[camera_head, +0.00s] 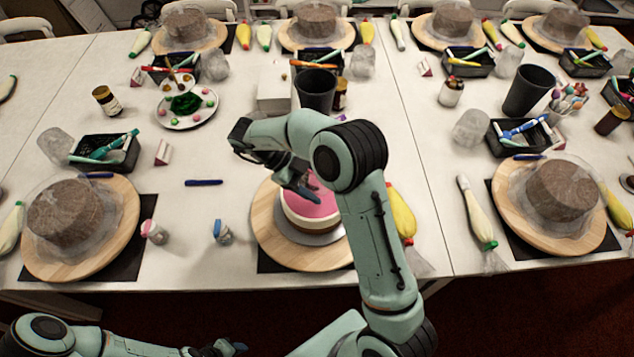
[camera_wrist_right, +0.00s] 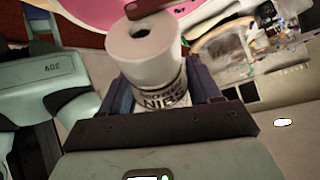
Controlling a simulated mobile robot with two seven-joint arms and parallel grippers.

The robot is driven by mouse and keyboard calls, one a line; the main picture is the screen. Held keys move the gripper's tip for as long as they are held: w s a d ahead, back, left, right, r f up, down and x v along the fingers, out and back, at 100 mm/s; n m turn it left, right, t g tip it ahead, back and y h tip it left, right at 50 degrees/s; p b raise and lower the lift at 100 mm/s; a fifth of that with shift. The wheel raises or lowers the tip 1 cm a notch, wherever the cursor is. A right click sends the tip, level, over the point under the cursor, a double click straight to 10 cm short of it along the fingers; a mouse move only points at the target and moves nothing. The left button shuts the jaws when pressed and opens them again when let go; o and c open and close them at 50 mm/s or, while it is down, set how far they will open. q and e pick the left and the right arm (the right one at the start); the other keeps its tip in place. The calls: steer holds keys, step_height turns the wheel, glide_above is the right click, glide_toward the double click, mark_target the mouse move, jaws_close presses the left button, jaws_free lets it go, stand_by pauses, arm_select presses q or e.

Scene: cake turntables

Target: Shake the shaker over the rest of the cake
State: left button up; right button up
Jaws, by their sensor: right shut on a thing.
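The cake (camera_head: 318,207) has a pink top with a white and brown side. It sits on a round wooden turntable (camera_head: 268,240) at the front middle of the table, and part of its top is hidden by my arm. My right gripper (camera_head: 296,182) is over the cake. In the right wrist view it (camera_wrist_right: 168,90) is shut on a white shaker (camera_wrist_right: 146,62) with dark lettering and a hole in its end. The pink cake top (camera_wrist_right: 95,10) shows beyond the shaker. My left gripper (camera_head: 217,349) is low at the front edge, away from the cake; its opening is unclear.
Two small jars (camera_head: 153,231) (camera_head: 221,231) and a blue pen (camera_head: 204,183) lie left of the turntable. Wrapped brown cakes (camera_head: 64,214) (camera_head: 562,190) stand on turntables at both sides. A black cup (camera_head: 316,90) stands behind. A yellow piping bag (camera_head: 402,212) lies close right.

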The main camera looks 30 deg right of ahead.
steer(key=shift+s, duration=0.1)
steer(key=shift+s+d+r, duration=0.15)
steer(key=shift+s+r, duration=0.05)
steer(key=shift+s, duration=0.05)
steer(key=shift+p, duration=0.3)
steer(key=shift+w, duration=0.3)
steer(key=shift+w+a+f+g, duration=0.15)
steer(key=shift+w+a+g, duration=0.05)
steer(key=shift+w+g, duration=0.1)
steer(key=shift+s+r, duration=0.2)
steer(key=shift+s, duration=0.05)
arm_select(q)
steer(key=shift+w+r, duration=0.45)
steer(key=shift+w, duration=0.1)
arm_select(e)
steer(key=shift+r, duration=0.1)
